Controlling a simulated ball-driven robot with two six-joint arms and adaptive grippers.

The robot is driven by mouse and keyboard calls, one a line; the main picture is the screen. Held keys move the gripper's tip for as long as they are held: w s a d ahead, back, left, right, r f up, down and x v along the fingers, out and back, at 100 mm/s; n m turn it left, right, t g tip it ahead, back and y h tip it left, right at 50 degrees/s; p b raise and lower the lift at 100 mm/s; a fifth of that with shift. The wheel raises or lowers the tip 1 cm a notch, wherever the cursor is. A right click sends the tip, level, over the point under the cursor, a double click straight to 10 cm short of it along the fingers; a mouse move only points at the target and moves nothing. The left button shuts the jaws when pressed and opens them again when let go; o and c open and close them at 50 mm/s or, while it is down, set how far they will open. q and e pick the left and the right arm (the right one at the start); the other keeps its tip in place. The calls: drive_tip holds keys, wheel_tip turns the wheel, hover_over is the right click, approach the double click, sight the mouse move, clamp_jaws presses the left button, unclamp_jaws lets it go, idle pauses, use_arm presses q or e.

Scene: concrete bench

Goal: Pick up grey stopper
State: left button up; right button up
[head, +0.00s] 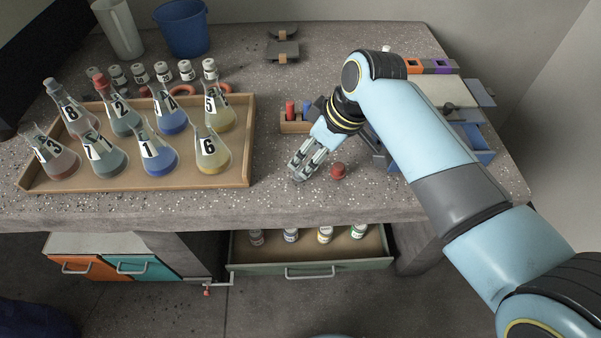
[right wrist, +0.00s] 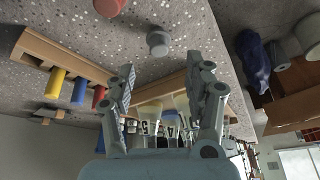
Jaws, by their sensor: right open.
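The grey stopper (right wrist: 158,42) is a small grey plug on the speckled bench top in the right wrist view. It lies just beyond my right gripper's fingertips, apart from them. My right gripper (head: 299,174) points down at the bench between the flask tray and a red stopper (head: 338,170). In the right wrist view this gripper (right wrist: 165,78) has its fingers spread with nothing held between them. In the head view the grey stopper is not clearly visible; the gripper seems to cover it. My left gripper is not in view.
A wooden tray (head: 248,166) with several numbered flasks stands at left. A small wooden rack (head: 291,127) with coloured plugs lies behind my right gripper. A drawer (head: 310,267) holding several bottles is open below the bench. Bins and a pale board (head: 437,91) are at right.

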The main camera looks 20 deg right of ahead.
sight(300, 168)
drive_tip(key=b+x, duration=0.1)
drive_tip(key=x, duration=0.5)
drive_tip(key=shift+w+f, duration=0.15)
drive_tip(key=shift+f, duration=0.25)
drive_tip(key=c, duration=0.7)
